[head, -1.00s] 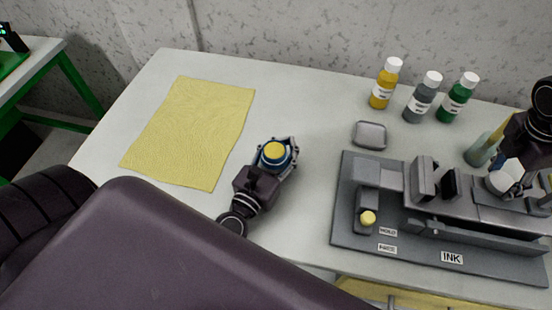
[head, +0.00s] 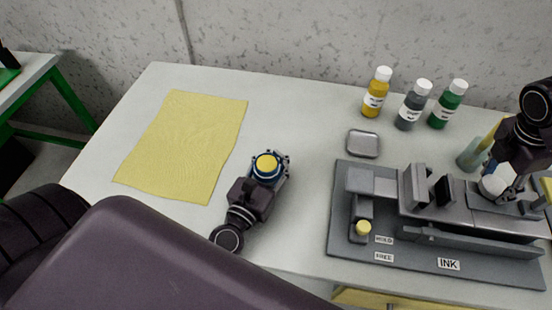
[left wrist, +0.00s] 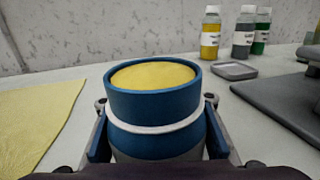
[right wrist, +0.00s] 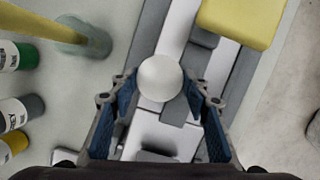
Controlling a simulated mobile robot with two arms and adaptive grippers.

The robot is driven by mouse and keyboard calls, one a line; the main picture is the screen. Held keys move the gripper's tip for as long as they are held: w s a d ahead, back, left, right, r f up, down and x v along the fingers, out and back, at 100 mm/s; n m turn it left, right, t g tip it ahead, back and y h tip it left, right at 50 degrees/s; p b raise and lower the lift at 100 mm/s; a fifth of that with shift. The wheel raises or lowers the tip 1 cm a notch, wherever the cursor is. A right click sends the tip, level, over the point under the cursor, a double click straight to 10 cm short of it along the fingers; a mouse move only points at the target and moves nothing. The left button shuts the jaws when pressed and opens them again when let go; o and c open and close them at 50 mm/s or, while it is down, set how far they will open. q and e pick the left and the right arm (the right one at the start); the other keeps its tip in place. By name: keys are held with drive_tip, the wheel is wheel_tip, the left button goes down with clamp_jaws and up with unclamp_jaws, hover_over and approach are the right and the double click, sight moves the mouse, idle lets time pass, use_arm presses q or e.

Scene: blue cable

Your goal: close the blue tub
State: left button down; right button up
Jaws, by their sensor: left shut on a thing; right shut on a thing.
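The blue tub (head: 268,168) has a white band and shows yellow fill inside its open rim. My left gripper (head: 265,172) is shut around its sides near the front middle of the table. The left wrist view shows the tub (left wrist: 155,105) upright between the fingers, with no lid on it. My right gripper (head: 498,178) is shut on a white round knob (right wrist: 160,78) above the right part of the grey ink fixture (head: 345,220). What lies under the knob is partly hidden by the gripper. I see no separate tub lid.
A yellow sheet (head: 180,145) lies left of the tub. A small grey dish (head: 363,144) sits behind the fixture. Yellow (head: 376,92), grey (head: 413,105) and green (head: 447,104) bottles stand at the back right. A yellow block (right wrist: 243,18) is beyond my right gripper.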

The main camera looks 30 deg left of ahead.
use_arm(q)
wheel_tip(320, 180, up, 20)
drive_tip(key=p, duration=1.6)
drive_tip(key=shift+p, duration=0.35)
drive_tip(key=c, duration=2.3)
unclamp_jaws()
clamp_jaws()
